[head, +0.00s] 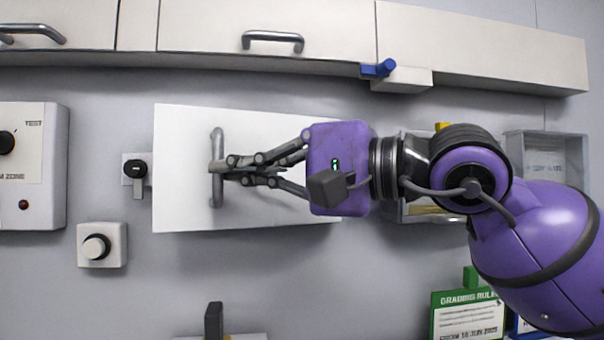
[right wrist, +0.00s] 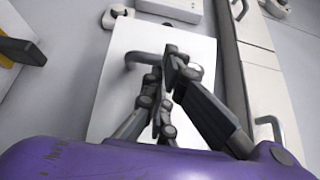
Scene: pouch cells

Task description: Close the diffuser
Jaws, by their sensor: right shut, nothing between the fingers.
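A flat white panel (head: 185,128) with a grey bar handle (head: 217,142) stands in front of the wall; no label on it marks it as the diffuser. My right gripper (head: 226,170) is shut, its fingertips at the middle of the handle and overlapping it in the head view. In the right wrist view the fingertips (right wrist: 172,62) lie over the handle (right wrist: 138,60) and hide its middle; I cannot tell if they touch. The panel (right wrist: 112,75) also shows there. My left gripper is not in view.
An open box (head: 420,212) shows partly behind my right arm, right of the panel. A black latch (head: 138,178) is at the panel's left edge. A knob box (head: 101,245) and a test box (head: 30,200) are further left. Cabinets (head: 320,25) run above.

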